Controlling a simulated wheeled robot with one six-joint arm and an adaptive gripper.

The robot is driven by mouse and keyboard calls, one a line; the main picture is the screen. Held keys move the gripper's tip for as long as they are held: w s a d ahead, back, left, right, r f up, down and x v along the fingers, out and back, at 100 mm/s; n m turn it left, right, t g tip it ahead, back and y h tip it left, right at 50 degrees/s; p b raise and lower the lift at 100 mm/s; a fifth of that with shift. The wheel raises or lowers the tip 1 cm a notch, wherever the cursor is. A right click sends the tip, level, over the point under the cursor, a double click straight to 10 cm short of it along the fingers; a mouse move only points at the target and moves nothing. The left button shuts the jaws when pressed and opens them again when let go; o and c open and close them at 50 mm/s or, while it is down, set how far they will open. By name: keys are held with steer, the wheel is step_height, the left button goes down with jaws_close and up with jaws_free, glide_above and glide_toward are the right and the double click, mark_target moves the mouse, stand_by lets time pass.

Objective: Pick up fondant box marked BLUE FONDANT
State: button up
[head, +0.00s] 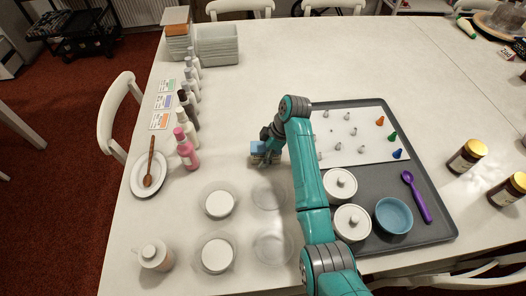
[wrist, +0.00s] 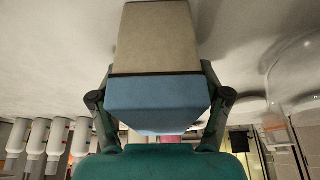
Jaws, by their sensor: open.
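The fondant box (head: 257,147) stands on the white table left of the grey tray, partly hidden by my gripper in the head view. In the wrist view the box (wrist: 157,95) fills the middle, with a blue part and a beige part; I see no readable marking on it. My gripper (head: 268,152) is at the box. Its fingers (wrist: 158,78) are open, one on each side of the box. I cannot tell whether they touch it.
A row of bottles (head: 187,149) with small cards stands to the left. Clear round dishes (head: 218,203) lie in front. The grey tray (head: 390,186) to the right holds white pots, a blue bowl and a purple spoon. The table's far middle is clear.

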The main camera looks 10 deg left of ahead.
steer(key=shift+a, duration=0.1)
jaws_close()
